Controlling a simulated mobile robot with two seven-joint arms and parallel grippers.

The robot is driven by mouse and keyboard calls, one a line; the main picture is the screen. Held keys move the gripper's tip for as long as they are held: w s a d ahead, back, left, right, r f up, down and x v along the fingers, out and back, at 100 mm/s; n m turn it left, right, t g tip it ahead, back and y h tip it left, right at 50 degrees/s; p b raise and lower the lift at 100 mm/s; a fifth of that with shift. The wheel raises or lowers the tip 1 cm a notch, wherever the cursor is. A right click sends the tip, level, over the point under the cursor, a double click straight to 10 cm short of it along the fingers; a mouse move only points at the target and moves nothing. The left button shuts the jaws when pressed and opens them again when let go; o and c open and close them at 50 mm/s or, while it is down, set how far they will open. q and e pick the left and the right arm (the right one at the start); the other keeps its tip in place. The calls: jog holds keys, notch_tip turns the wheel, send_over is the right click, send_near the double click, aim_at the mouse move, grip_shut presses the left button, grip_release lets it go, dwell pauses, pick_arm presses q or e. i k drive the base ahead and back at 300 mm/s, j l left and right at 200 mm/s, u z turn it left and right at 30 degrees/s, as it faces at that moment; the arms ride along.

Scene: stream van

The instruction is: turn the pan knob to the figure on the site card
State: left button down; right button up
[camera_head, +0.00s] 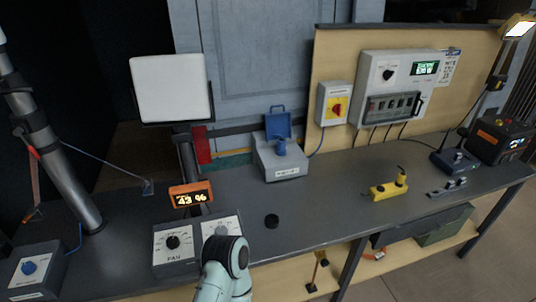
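The pan box (175,262), labelled PAN, stands near the front edge of the bench at left centre. Its black knob (172,242) sits on a white dial with small marks; the exact pointer direction is too small to read. An orange-framed display (191,195) behind it reads 43 %. A white card with a blue heading (450,66) is on the back board at the upper right; its figures are unreadable, and I cannot tell whether it is the site card. One of my arms rises from the bottom, right of the knob, partly covering a second dial (222,227). No gripper fingers show.
A black puck-like object (272,221) lies right of the dials. A blue-lidded grey box (283,160) stands behind. A blue-knob box (32,270) is at far left. A yellow object (389,187) lies farther right. The bench's middle is mostly clear.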

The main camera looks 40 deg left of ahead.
aim_at(173, 242)
jog(key=u, duration=0.45)
jog(key=j+u, duration=0.1)
jog(key=u, duration=0.75)
jog(key=j+u, duration=0.1)
jog(key=u, duration=0.8)
jog(key=i+u, duration=0.1)
jog(key=u, duration=0.35)
